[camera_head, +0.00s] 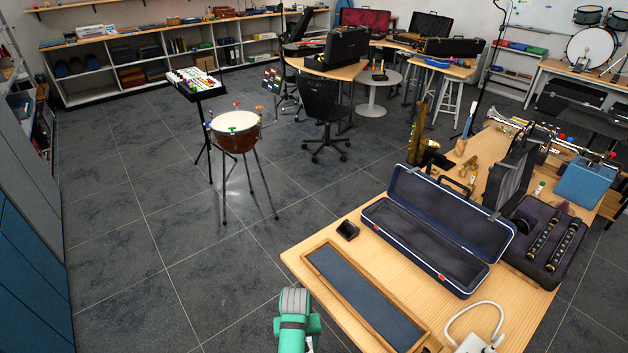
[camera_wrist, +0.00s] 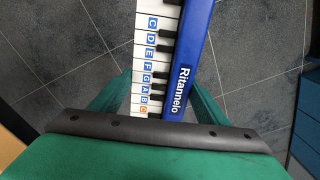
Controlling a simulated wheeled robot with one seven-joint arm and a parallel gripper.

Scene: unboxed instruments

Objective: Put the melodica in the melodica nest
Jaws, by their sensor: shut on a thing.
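The melodica (camera_wrist: 188,62) shows in the wrist view, with a blue body, the lettering "Ritannelo", and white and black keys with lettered stickers. My gripper (camera_wrist: 157,90) is shut on it, with green fingers on either side. Below the melodica is dark floor tile. The head view does not show the melodica; only a green part of my arm shows at the bottom. On the wooden table, a shallow wooden tray (camera_head: 310,265) with an empty blue-grey bed lies near the front edge. Behind it stands an open, empty blue case (camera_head: 470,285). Neither is labelled as the nest.
A small black block (camera_head: 347,230) sits by the tray's far left corner. A white cable device (camera_head: 478,343) lies right of the tray. A case with dark tubes (camera_head: 553,240) is at the right.

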